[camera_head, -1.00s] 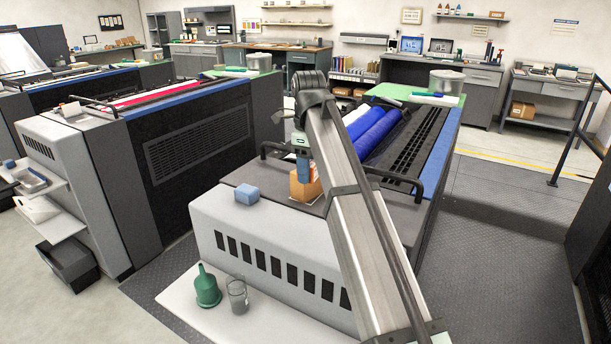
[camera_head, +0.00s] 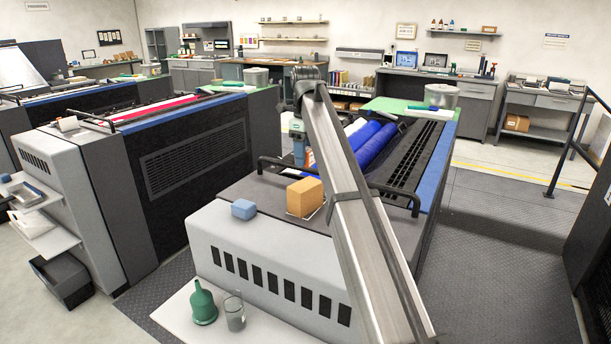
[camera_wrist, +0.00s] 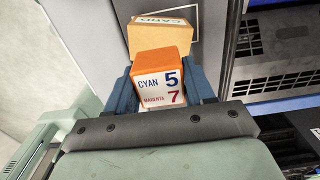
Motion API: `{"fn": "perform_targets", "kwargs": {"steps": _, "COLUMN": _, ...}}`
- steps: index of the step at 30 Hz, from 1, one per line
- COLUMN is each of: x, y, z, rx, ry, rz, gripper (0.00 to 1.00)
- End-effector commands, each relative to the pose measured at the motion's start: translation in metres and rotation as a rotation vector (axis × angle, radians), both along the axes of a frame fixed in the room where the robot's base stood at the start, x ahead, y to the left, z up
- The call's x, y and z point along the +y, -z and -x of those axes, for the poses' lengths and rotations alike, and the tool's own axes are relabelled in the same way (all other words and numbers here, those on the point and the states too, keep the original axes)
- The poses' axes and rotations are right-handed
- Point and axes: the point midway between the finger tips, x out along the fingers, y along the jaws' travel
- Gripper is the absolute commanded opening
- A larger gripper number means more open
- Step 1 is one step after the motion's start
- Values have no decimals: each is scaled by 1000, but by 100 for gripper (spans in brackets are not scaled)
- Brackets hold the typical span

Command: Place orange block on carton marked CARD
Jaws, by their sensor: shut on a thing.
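My gripper (camera_wrist: 172,85) is shut on an orange block (camera_wrist: 165,60), with a blue finger on each side. The block's white label reads CYAN 5 and MAGENTA 7. The tan carton marked CARD (camera_wrist: 165,38) lies just past the block in the wrist view, which hides part of it. In the head view the carton (camera_head: 305,198) sits on the press's dark top near its front edge. My gripper (camera_head: 299,152) is behind and above it there, close to the rollers.
A light-blue block (camera_head: 243,209) lies left of the carton. Black rails (camera_head: 395,194) and blue rollers (camera_head: 370,145) stand behind it. A green funnel (camera_head: 203,303) and a clear beaker (camera_head: 234,311) stand on the low front shelf. The carton's top looks bare.

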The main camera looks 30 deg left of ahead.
Motion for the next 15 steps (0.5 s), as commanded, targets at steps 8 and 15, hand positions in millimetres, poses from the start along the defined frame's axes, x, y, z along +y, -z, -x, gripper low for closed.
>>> {"fn": "perform_targets", "kwargs": {"steps": 8, "x": 0, "y": 29, "z": 0, "rx": 0, "ry": -1, "rz": 0, "gripper": 23}}
{"fn": "perform_targets", "kwargs": {"steps": 15, "x": -1, "y": 57, "z": 1, "rx": 0, "ry": -1, "rz": 0, "gripper": 23}}
